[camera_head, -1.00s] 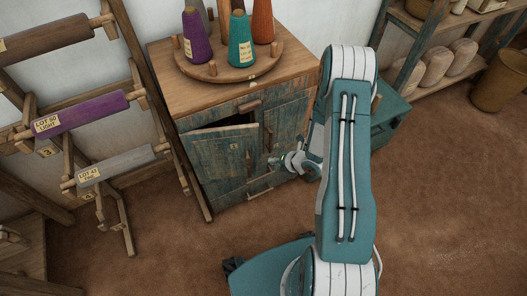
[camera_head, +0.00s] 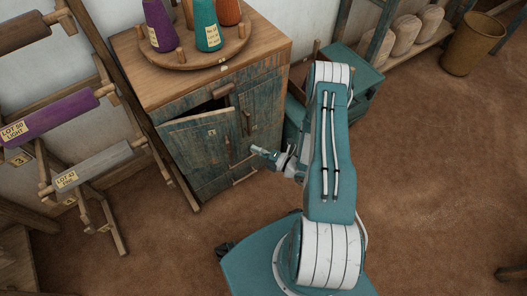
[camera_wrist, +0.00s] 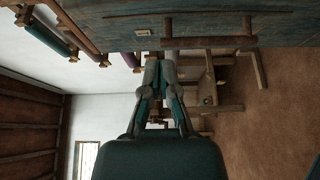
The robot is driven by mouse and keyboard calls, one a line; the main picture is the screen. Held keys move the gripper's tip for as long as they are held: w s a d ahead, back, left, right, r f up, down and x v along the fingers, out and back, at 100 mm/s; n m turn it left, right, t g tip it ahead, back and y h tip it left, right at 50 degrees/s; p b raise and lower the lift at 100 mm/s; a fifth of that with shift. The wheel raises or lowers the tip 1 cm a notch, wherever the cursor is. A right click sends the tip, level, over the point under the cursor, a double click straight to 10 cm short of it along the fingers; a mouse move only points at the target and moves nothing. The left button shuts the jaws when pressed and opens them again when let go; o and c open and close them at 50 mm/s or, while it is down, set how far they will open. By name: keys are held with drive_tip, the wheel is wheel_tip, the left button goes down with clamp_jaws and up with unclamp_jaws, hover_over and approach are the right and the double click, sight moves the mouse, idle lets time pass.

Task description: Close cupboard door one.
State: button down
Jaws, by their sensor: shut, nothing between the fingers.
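The blue-green wooden cupboard (camera_head: 266,108) stands against the wall. Its left door (camera_head: 200,150) is ajar, swung a little outward, with a dark gap (camera_head: 205,108) above its top edge. A small label is on this door, but I cannot read its number surely. The right door beside it looks closed. My gripper (camera_head: 258,150) is in front of the cupboard's right part, to the right of the ajar door. In the wrist view my gripper (camera_wrist: 158,56) is shut and empty, below a weathered blue panel (camera_wrist: 190,24) with a wooden bar handle (camera_wrist: 210,42). I cannot tell whether it touches anything.
Yarn cones (camera_head: 207,28) stand on a round wooden tray (camera_head: 180,62) on the cupboard top. A yarn rack (camera_head: 70,115) stands close on the left. A teal chest (camera_head: 350,68) and a bin (camera_head: 472,45) are to the right.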

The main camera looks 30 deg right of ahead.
sight(235, 132)
drive_tip(key=w, duration=0.2)
drive_tip(key=w+a, duration=0.1)
drive_tip(key=w, duration=0.1)
drive_tip(key=w+a, duration=0.1)
drive_tip(key=w, duration=0.2)
drive_tip(key=shift+w, duration=0.4)
drive_tip(key=w+d+n+g+y, duration=0.1)
drive_tip(key=w, duration=0.5)
drive_tip(key=shift+w+d, duration=0.15)
drive_tip(key=shift+d, duration=0.05)
